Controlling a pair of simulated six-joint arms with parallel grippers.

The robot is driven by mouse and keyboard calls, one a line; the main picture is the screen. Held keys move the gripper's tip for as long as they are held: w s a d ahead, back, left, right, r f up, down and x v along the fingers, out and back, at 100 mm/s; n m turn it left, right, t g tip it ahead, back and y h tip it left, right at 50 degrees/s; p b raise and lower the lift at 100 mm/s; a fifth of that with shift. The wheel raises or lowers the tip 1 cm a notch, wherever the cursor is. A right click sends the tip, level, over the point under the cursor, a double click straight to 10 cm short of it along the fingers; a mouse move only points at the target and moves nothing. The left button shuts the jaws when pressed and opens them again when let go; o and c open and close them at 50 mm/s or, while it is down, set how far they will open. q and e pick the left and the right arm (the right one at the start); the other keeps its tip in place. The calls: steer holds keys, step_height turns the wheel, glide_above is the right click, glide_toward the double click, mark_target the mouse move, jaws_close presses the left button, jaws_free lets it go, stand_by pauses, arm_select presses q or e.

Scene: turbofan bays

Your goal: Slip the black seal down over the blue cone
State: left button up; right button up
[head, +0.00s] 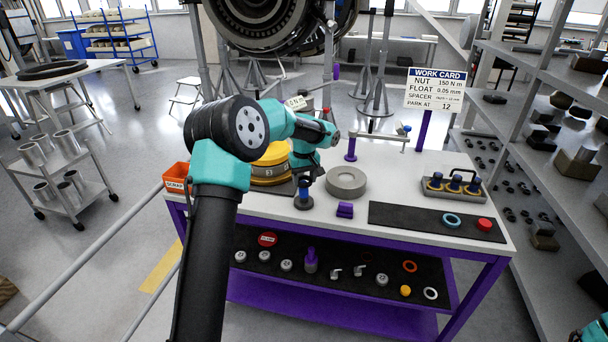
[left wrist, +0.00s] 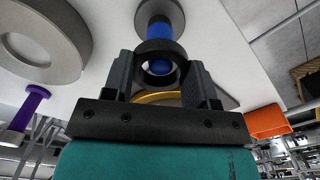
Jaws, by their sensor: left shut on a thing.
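The blue cone (head: 304,190) stands upright on a grey round base near the table's front edge. It also shows in the left wrist view (left wrist: 157,33). My left gripper (left wrist: 160,80) is shut on the black seal (left wrist: 158,47), a dark ring held between its two fingers. The cone's rounded blue tip shows through the seal's hole, so the seal is at the tip end. I cannot tell whether it is just above the tip or around it. In the head view my left gripper (head: 304,176) is over the cone, and the seal is hardly distinguishable. My right gripper is out of view.
A yellow stack (head: 270,165) and an orange bin (head: 177,177) are left of the cone. A thick grey ring (head: 346,181) and a purple block (head: 345,210) are to its right. A dark mat (head: 410,219) and a tray of blue-topped parts (head: 453,187) lie farther right.

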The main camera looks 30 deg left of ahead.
mark_target(304, 194)
arm_select(q)
steer(key=shift+f, duration=3.1)
steer(key=shift+s+f, duration=0.15)
steer(key=shift+f, duration=0.1)
steer(key=o, duration=1)
steer(key=shift+d, duration=0.1)
step_height(304, 194, up, 18)
steer(key=shift+r, duration=0.1)
